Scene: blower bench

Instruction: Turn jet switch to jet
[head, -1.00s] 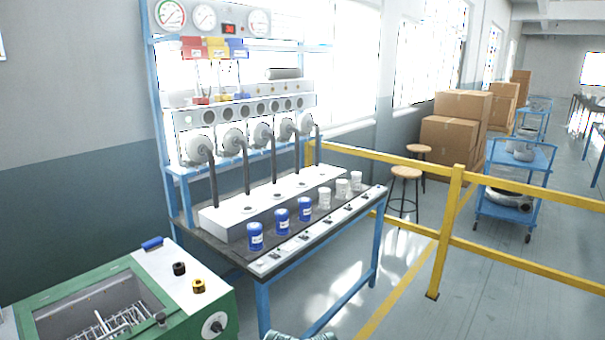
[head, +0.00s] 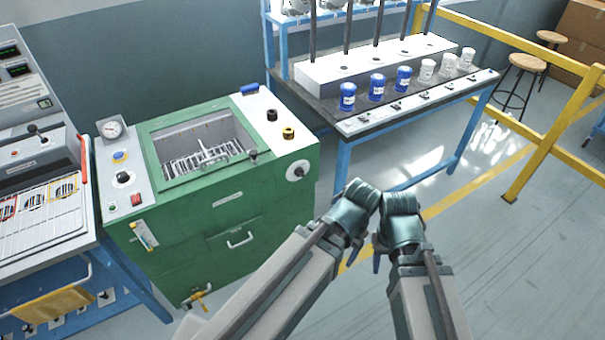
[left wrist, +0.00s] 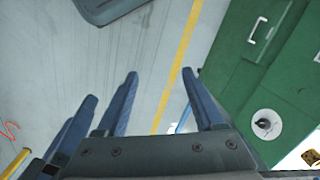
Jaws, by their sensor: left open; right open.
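No label reading "jet" is legible, so I cannot tell which control is the jet switch. Small dark switches (head: 397,106) sit along the blower bench's pale front strip. The green machine (head: 215,200) has a black knob (head: 272,115), a brass-coloured knob (head: 288,133) and a white dial (head: 298,170) at its right end. The dial also shows in the left wrist view (left wrist: 265,124). My left gripper (head: 354,208) and right gripper (head: 402,232) are close together, in front of the bench and right of the machine. In the left wrist view the left gripper (left wrist: 160,90) is open and empty.
The blower bench (head: 345,106) holds blue and white jars (head: 376,88). A control desk (head: 40,200) stands at the left. A yellow railing (head: 545,150) and stools (head: 529,64) are at the right. The floor between the bench and railing is clear.

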